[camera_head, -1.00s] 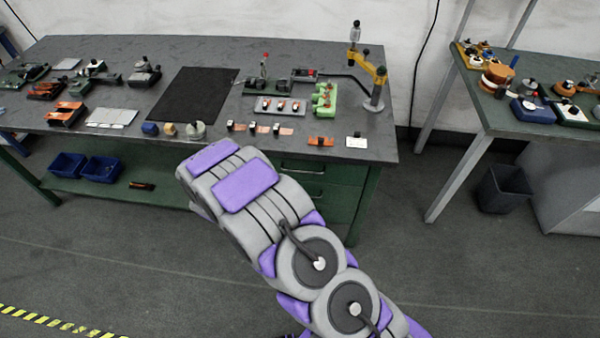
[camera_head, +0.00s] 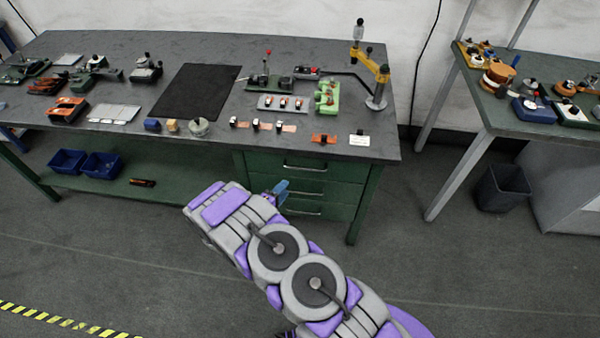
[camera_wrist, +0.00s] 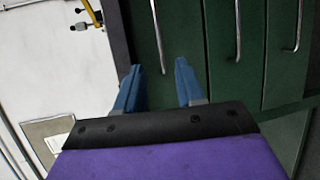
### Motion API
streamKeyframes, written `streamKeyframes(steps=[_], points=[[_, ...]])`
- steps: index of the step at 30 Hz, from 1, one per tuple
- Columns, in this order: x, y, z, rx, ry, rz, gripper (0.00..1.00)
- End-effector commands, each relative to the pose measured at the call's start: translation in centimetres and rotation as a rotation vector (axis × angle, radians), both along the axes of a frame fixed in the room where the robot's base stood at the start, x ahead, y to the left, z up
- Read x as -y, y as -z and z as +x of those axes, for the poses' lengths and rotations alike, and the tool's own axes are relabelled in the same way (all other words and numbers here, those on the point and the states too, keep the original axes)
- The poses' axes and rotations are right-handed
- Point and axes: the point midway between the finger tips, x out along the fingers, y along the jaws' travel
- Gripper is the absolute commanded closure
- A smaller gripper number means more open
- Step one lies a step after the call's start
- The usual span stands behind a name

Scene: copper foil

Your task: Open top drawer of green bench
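The green bench (camera_head: 345,172) has a stack of three green drawers under its right part, all looking closed. The top drawer (camera_head: 345,170) has a metal bar handle (camera_head: 305,168). In the wrist view the drawers run sideways, and the top drawer (camera_wrist: 185,35) is the leftmost panel with its handle (camera_wrist: 157,35) upright in the picture. My gripper (camera_head: 283,187) has blue fingers and is in front of the drawers. In the wrist view my gripper (camera_wrist: 156,68) is open, and the handle's near end shows between the fingertips. I cannot tell whether they touch it.
The dark benchtop (camera_head: 225,150) holds several tools and parts, with its edge just above the top drawer. Two lower handles (camera_wrist: 238,30) (camera_wrist: 298,25) lie beside it. Blue bins (camera_head: 100,165) sit on the lower shelf. The floor in front is clear.

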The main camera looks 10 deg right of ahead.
Motion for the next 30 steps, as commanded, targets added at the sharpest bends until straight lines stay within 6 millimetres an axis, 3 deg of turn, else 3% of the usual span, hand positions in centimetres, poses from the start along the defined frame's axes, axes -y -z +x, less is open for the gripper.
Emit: streamKeyframes(steps=[6, 18, 30], points=[[3.2, 0.9, 3.0, 0.001, 0.007, 0.002, 0.62], [7.2, 2.2, 8.1, 0.0, 0.004, -0.001, 0.62], [8.3, 2.3, 9.3, -0.001, 0.001, 0.0, 0.62]])
